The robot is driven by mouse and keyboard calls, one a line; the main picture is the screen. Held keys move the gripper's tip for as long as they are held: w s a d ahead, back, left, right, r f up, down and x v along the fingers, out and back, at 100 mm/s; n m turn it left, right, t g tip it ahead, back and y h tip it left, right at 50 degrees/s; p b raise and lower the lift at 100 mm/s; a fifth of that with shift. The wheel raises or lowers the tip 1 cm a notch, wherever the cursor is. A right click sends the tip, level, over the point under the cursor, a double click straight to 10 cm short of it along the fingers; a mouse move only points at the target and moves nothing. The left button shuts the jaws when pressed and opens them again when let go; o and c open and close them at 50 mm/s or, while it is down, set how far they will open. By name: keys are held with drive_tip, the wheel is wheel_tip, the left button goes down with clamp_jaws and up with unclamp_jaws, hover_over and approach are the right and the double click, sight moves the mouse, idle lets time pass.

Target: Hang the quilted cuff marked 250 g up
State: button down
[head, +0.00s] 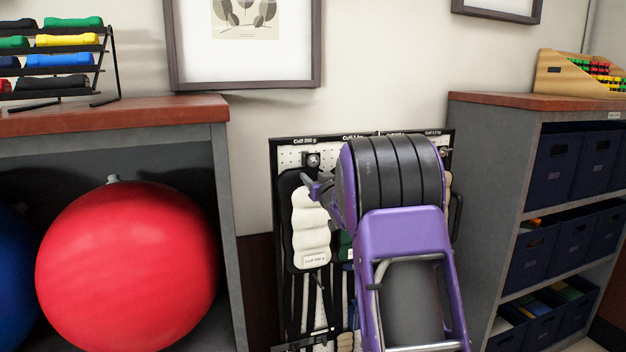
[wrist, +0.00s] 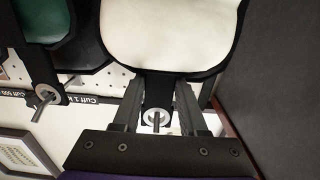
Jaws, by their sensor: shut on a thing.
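The white quilted cuff (head: 310,228) with black edging is in front of the pegboard's left part, upright, with its "Cuff 250 g" tag low on its face. It fills the top of the wrist view (wrist: 170,35). My gripper (head: 318,188) is shut on the black tab at the cuff's upper end; its fingers (wrist: 157,100) flank that tab in the wrist view. The peg (head: 312,160) under the board's "Cuff 250 g" label shows just above the gripper, and between the fingers in the wrist view (wrist: 157,119). I cannot tell whether the tab is around the peg.
The pegboard (head: 290,157) has further labelled pegs (wrist: 45,95) and a dark green cuff (wrist: 40,20), partly hidden by my arm. A shelf with a red ball (head: 125,265) stands left, a cabinet with navy bins (head: 555,160) right. Picture frames (head: 172,45) hang above.

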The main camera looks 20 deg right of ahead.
drive_tip(key=shift+w, duration=0.15)
drive_tip(key=shift+w+f, duration=0.3)
drive_tip(key=shift+w, duration=0.1)
drive_tip(key=shift+w+f+b, duration=0.1)
drive_tip(key=shift+f+b, duration=0.15)
drive_tip(key=shift+b, duration=0.25)
idle(0.5)
idle(0.6)
drive_tip(key=shift+c, duration=0.2)
unclamp_jaws()
idle(0.3)
drive_tip(key=s, duration=0.8)
idle(0.6)
